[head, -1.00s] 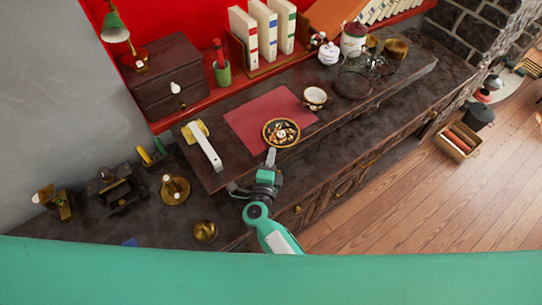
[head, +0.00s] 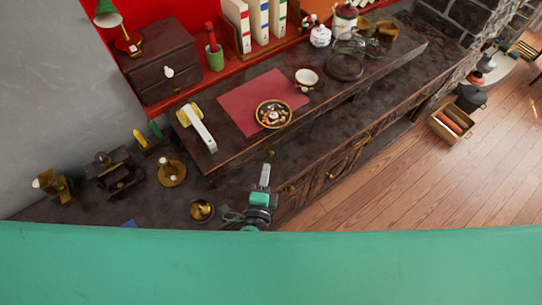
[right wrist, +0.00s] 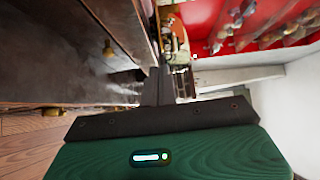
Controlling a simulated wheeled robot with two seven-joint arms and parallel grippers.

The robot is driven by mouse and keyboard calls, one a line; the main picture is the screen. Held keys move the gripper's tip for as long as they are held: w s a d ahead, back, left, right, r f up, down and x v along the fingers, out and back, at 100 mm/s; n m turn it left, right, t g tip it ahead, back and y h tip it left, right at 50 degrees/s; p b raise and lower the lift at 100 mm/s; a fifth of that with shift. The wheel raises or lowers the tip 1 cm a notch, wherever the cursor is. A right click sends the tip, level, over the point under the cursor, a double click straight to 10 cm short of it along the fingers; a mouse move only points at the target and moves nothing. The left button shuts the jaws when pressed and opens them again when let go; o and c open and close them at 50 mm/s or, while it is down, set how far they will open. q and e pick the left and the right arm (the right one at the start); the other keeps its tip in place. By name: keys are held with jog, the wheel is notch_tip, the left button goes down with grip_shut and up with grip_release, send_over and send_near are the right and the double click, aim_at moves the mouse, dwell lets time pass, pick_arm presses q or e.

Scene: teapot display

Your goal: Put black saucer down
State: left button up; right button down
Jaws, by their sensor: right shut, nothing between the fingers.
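The black saucer (head: 273,114), with a gold rim and a patterned centre, lies flat on the lower right part of the red mat (head: 238,108) on the raised dark shelf. My right gripper (head: 266,168) is shut and empty, below and apart from the saucer, in front of the shelf's edge. In the right wrist view its closed fingers (right wrist: 158,88) point past the dark furniture, and the saucer does not show there. My left gripper is in neither view.
A white cup (head: 307,79) stands at the mat's upper right corner. A white-handled object (head: 199,130) lies left of the mat. Glass vessels (head: 346,62) stand further right. Brass items, including a candlestick (head: 171,173), stand on the lower left surface.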

jog(key=w+d+r+n+t+y+b, duration=0.1)
jog(key=d+r+n+t+y+b, duration=0.3)
jog(key=n, duration=0.7)
jog(key=w+d+r+n+t+y+b, duration=0.1)
jog(key=d+r+n+t+y+b, duration=0.3)
jog(key=n, duration=0.8)
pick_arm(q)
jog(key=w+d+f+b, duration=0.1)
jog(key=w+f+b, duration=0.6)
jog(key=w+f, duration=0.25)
pick_arm(e)
jog(key=m+g+y, duration=0.8)
jog(key=m+g, duration=0.5)
jog(key=m, duration=1.7)
send_near(287, 123)
jog(key=p+x, duration=0.3)
jog(key=x, duration=0.3)
jog(key=shift+r, duration=0.1)
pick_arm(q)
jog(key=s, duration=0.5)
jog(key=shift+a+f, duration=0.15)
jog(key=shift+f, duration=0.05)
pick_arm(e)
jog(key=shift+w+a, duration=0.25)
